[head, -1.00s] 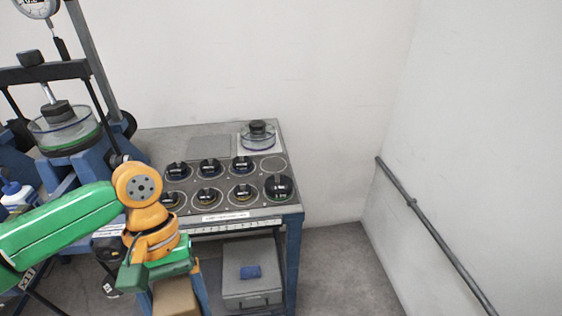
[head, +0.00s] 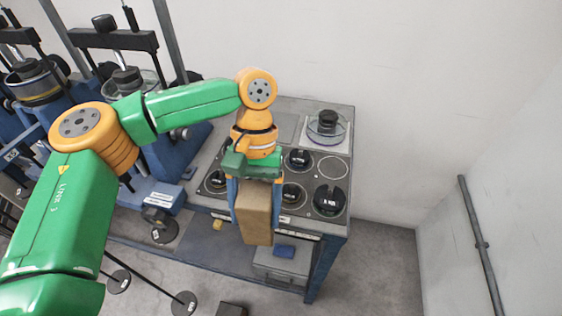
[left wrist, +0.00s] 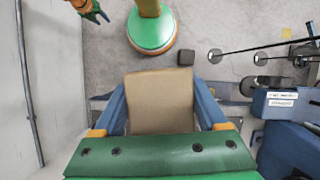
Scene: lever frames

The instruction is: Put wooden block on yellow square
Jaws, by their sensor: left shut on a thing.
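My left gripper (head: 256,208) is shut on the tan wooden block (head: 257,222). The block hangs below the wrist, between the two blue fingers, in front of the bench in the head view. In the left wrist view the block (left wrist: 160,100) fills the space between the fingers.
The bench (head: 334,228) holds black weights in round recesses and a glass dish (head: 327,128) at its back right. A grey box (head: 283,264) stands below. Lever frames with blue bases crowd the left. A small yellow item (head: 218,225) lies low, left of the block.

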